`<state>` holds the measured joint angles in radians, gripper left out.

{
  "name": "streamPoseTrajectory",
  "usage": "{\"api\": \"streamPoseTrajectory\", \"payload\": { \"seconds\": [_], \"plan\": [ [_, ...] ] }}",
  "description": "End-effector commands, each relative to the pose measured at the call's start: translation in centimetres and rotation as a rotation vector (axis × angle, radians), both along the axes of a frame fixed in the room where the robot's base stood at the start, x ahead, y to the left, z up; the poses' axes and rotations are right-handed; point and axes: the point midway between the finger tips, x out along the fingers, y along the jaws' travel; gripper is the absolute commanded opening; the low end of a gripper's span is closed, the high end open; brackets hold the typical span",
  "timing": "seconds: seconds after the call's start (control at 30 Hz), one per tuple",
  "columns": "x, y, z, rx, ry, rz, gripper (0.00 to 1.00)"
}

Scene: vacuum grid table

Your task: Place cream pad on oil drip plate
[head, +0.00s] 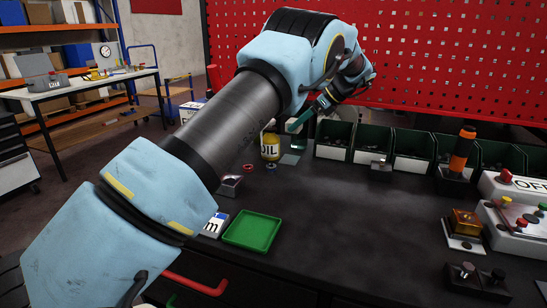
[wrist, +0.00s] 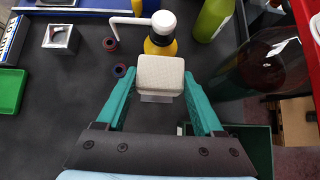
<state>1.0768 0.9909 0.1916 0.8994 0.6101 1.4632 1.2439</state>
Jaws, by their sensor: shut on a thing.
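The cream pad (wrist: 160,76) is a pale rounded block between the teal fingertips in the wrist view. My gripper (wrist: 158,82) is shut on it. In the head view my gripper (head: 299,121) is above the table beside the yellow oil bottle (head: 270,146); the pad cannot be made out clearly there. A small pale grey plate (head: 290,159), which looks like the oil drip plate, lies on the table just right of the bottle. In the wrist view a pale edge (wrist: 157,98) shows below the pad, mostly hidden by it. I cannot tell whether pad and plate touch.
The oil bottle (wrist: 160,40), with its white cap and spout, stands close beyond the pad. Dark green bins (head: 334,139) line the back right. A green tray (head: 253,232) is at the front, and a metal square (head: 230,184) lies left. The table middle is clear.

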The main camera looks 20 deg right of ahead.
Motion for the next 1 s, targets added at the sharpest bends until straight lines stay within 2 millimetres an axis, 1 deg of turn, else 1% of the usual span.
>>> {"api": "streamPoseTrajectory", "payload": {
  "seconds": [0.07, 0.13, 0.3, 0.4, 0.57, 0.8, 1.0],
  "plan": [
    [0.1, -0.1, -0.4, 0.0, 0.001, 0.008, 0.07],
    [0.1, 0.0, -1.2, 0.003, 0.002, 0.011, 0.07],
    [0.1, 0.0, -4.3, 0.003, 0.001, 0.011, 0.07],
    [0.1, 0.0, -5.7, 0.003, 0.0, 0.012, 0.07],
    [0.2, 0.0, -6.8, 0.001, -0.001, 0.011, 0.07],
    [0.1, 0.0, -9.8, 0.002, 0.001, 0.011, 0.07],
    [0.2, -0.1, -10.1, -0.001, -0.001, 0.011, 0.07]
  ]
}}
